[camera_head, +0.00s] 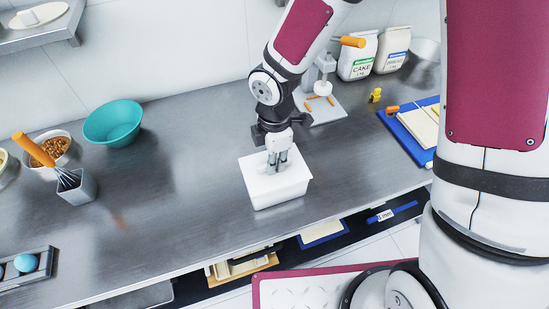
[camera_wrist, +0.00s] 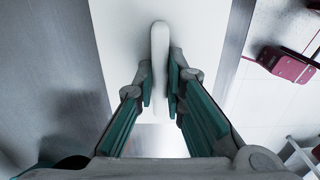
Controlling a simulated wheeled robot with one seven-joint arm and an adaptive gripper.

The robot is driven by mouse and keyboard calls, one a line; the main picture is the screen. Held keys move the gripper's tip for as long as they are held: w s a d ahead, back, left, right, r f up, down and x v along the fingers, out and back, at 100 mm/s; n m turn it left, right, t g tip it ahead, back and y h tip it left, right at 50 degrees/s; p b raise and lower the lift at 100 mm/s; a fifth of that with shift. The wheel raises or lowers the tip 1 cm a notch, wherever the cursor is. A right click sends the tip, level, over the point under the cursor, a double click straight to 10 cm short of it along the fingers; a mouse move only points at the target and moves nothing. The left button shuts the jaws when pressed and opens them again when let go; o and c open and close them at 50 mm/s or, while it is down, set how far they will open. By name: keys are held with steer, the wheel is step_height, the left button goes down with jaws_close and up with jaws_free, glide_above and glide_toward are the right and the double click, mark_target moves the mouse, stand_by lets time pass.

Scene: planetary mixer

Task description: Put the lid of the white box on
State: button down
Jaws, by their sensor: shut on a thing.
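The white box (camera_head: 282,196) stands upright on the steel counter near its front edge. Its flat white lid (camera_head: 257,184) lies over the top of the box. I cannot tell whether it rests fully on the rim or hovers just above it. My gripper (camera_head: 277,164) points down at the lid and is shut on its raised handle. In the wrist view, the handle (camera_wrist: 159,45) stands between the two green-padded fingers of my gripper (camera_wrist: 160,88), with the white lid (camera_wrist: 208,35) beneath. The box's inside is hidden.
A teal bowl (camera_head: 113,123), a whisk in a grey container (camera_head: 80,187) and a bowl of brown pieces (camera_head: 52,149) stand to the left. A white board (camera_head: 322,112) lies behind; a blue tray (camera_head: 410,136) is at right. The counter (camera_head: 190,190) left of the box is clear.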

steer(key=shift+f+b, duration=0.45)
steer(key=shift+f, duration=0.35)
steer(key=c, duration=1.6)
jaws_free()
step_height(320, 180, up, 12)
steer(key=shift+r, duration=0.1)
